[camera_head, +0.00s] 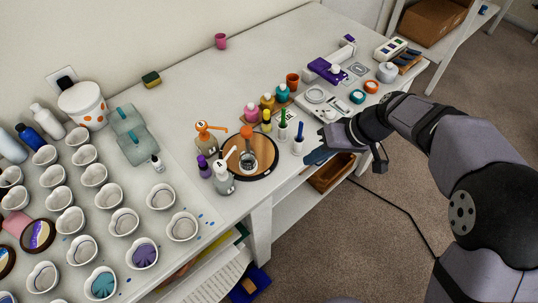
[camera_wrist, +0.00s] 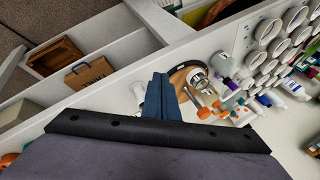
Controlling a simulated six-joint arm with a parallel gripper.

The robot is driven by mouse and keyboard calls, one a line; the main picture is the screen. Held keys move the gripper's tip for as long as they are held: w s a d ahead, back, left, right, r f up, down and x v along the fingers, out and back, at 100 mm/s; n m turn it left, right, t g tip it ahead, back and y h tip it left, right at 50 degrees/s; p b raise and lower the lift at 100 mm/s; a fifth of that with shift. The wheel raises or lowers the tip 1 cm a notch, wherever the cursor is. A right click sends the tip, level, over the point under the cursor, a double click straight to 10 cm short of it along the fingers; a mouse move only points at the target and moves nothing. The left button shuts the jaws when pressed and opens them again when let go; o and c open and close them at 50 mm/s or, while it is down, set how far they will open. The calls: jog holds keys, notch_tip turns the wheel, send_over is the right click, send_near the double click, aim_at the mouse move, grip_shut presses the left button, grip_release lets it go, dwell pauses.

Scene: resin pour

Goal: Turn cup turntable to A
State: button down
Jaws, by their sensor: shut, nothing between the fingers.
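The cup turntable (camera_head: 265,152) is a round wooden disc with a dark rim, near the front edge of the white table. It is partly visible in the wrist view (camera_wrist: 179,78), behind my fingers. A clear cup (camera_head: 247,161) stands on it, with an orange-topped item behind. An orange-topped pump bottle (camera_head: 206,143) and a white-topped pump bottle (camera_head: 223,182) stand along its left side. My gripper (camera_head: 316,157) is right of the disc, apart from it in the head view, with blue fingers shut and empty. It also shows in the wrist view (camera_wrist: 157,82). I cannot read any turntable marking.
Small colour bottles (camera_head: 267,101) stand behind the disc. White holders with a green and a blue stick (camera_head: 298,146) stand between disc and gripper. Many white cups (camera_head: 124,221) fill the left. A scale (camera_head: 316,95) is farther right. Below are open shelves (camera_wrist: 100,40).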

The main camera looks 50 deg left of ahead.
jog(key=a+r+n, duration=0.1)
jog(key=a, duration=0.1)
jog(key=a+r+n+y, duration=0.1)
jog(key=r, duration=0.1)
jog(key=shift+a, duration=0.4)
jog(key=shift+s+f, duration=0.1)
jog(key=p, duration=0.4)
send_near(257, 161)
jog(key=f, duration=0.1)
jog(key=w+f, duration=0.2)
jog(key=f, duration=0.1)
jog(key=shift+w+a, duration=0.25)
jog(key=shift+a, duration=0.1)
jog(key=s+p, duration=0.1)
jog(key=s+a+p, duration=0.1)
jog(key=shift+s+a+r, duration=0.1)
jog(key=shift+s, duration=0.3)
jog(key=shift+s+a, duration=0.2)
jog(key=shift+s, duration=0.15)
